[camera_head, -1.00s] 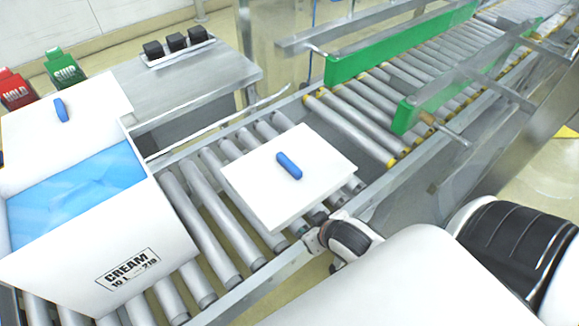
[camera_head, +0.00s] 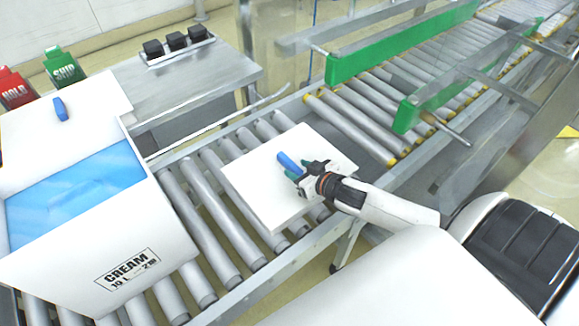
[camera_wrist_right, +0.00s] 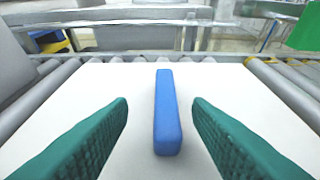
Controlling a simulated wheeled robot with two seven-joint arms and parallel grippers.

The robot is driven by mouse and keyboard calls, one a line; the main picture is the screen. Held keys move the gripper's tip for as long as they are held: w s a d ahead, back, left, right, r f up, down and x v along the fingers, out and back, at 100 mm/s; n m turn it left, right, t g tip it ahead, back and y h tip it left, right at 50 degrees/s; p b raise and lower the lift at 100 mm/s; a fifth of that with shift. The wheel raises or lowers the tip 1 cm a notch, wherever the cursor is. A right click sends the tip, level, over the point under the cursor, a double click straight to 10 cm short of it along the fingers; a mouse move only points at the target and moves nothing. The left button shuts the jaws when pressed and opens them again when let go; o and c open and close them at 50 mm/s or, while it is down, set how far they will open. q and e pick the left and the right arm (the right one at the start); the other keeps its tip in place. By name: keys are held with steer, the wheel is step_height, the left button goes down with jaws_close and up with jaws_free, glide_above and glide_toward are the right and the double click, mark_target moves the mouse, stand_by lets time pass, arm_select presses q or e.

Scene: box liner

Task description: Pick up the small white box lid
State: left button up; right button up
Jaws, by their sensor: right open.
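The white box lid (camera_head: 262,185) lies flat on the conveyor rollers and has a blue handle (camera_head: 289,163) on top. My right gripper (camera_head: 302,171) is over the lid at the handle's near right end. In the right wrist view, its green fingers (camera_wrist_right: 160,118) are open, one on each side of the blue handle (camera_wrist_right: 168,112), with gaps on both sides. The white lid surface (camera_wrist_right: 75,95) fills most of that view. My left gripper is not in view.
An open white box marked CREAM (camera_head: 150,240) with a blue liner (camera_head: 75,190) stands left on the conveyor. Green guide rails (camera_head: 400,45) flank the rollers at the back right. A steel table (camera_head: 200,85) holds several black blocks. Red HOLD and green SHIP signs stand far left.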

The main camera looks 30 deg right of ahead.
mark_target(291, 163)
steer(key=shift+x, duration=2.8)
steer(key=shift+d+r, duration=0.15)
steer(key=shift+d, duration=0.05)
steer(key=shift+c, duration=0.5)
steer(key=shift+w, duration=0.1)
jaws_close()
